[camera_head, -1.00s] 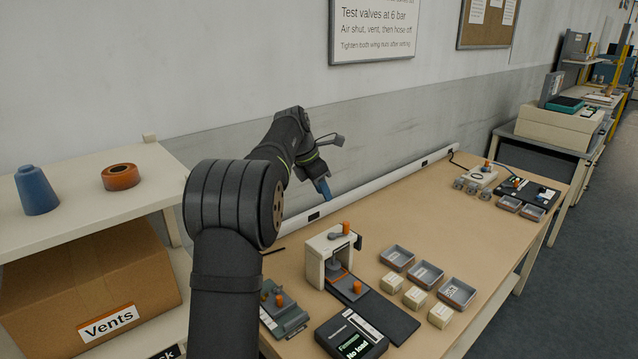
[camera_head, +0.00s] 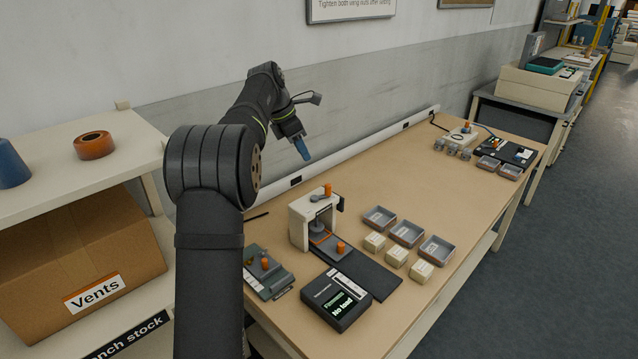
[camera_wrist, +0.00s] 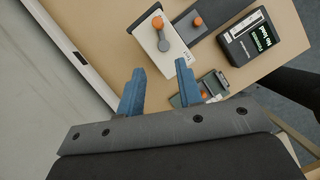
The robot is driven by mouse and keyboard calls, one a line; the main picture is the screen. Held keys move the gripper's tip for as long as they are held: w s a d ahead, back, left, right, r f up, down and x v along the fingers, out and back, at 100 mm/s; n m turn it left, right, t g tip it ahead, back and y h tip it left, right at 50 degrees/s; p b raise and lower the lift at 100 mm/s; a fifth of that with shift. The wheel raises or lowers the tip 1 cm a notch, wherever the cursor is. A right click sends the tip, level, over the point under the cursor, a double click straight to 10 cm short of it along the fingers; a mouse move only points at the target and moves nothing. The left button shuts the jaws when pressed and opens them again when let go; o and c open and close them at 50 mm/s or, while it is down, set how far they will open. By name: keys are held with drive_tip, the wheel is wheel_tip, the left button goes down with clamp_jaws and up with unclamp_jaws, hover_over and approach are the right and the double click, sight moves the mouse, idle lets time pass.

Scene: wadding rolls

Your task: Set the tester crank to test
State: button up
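A cream bench device (camera_head: 299,226) stands on the table in the head view, with a short grey crank on top ending in an orange knob (camera_head: 328,189). In the wrist view its pale top (camera_wrist: 150,38) shows the grey crank arm (camera_wrist: 164,42) and orange knob (camera_wrist: 157,22). A dark display box (camera_head: 336,300) with green and white text sits in front. My gripper (camera_wrist: 160,67) is open and empty, its blue fingers apart. In the head view my gripper (camera_head: 302,148) is raised above the table, behind the device.
A dark plate with another orange knob (camera_head: 341,247) extends from the device. A grey fixture with an orange knob (camera_head: 265,262) lies to the left. Grey trays (camera_head: 407,233) and pale blocks (camera_head: 396,257) stand to the right.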

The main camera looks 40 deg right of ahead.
sight(325, 194)
drive_tip(key=x, duration=1.6)
drive_tip(key=shift+d, duration=0.1)
clamp_jaws()
